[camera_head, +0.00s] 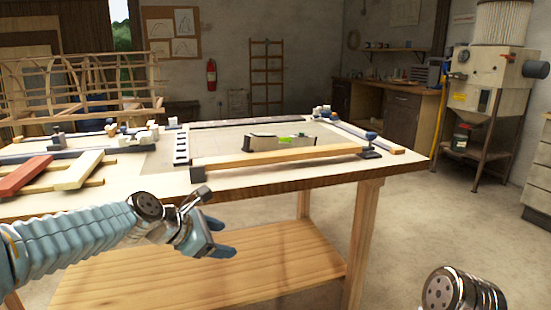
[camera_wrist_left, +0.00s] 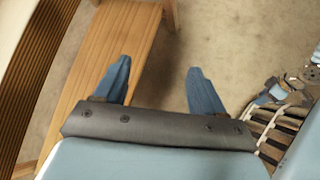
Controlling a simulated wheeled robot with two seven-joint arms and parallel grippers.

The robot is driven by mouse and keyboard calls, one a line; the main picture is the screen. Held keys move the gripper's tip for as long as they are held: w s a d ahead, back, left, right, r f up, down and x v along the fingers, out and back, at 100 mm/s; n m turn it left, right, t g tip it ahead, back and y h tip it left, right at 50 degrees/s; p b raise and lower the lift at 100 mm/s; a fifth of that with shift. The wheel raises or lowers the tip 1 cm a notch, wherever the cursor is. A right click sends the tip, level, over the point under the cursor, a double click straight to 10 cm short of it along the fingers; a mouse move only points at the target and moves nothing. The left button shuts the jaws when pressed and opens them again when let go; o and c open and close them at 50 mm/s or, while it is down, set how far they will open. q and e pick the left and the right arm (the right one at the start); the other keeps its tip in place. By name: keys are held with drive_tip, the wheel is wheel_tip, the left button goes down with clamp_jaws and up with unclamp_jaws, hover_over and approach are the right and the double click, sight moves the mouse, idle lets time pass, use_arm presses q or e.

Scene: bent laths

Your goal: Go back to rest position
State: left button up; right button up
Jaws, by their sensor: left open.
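My left gripper (camera_head: 222,238) is in front of the workbench's near edge, below the level of its top. In the left wrist view my left gripper (camera_wrist_left: 157,85) is open, its two blue fingers wide apart with nothing between them. Behind the fingers are the concrete floor and the bench's lower shelf (camera_wrist_left: 118,50). At the lower right of the head view is a metal joint of my other arm (camera_head: 462,290); the right gripper is not seen.
The workbench (camera_head: 130,185) carries a long wooden lath (camera_head: 275,157), a level with a green vial (camera_head: 283,141), clamps and a red block (camera_head: 25,174). Its lower shelf (camera_head: 200,275) lies behind my left arm. Floor to the right of the bench is clear. A machine (camera_head: 485,90) stands far right.

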use_arm(q)
drive_tip(key=s+f+m+g+y, duration=0.1)
drive_tip(key=s+f+m+g, duration=0.2)
drive_tip(key=f, duration=1.1)
drive_tip(key=s+f+m+y, duration=0.2)
drive_tip(key=f+m, duration=0.3)
drive_tip(key=f, duration=1)
drive_tip(key=s+d+f+m+g, duration=0.1)
drive_tip(key=s+f+m+g, duration=0.2)
drive_tip(key=s+f+m, duration=0.8)
drive_tip(key=s+f, duration=0.5)
drive_tip(key=s, duration=0.3)
drive_tip(key=shift+d+f+g, duration=0.3)
drive_tip(key=shift+s, duration=0.1)
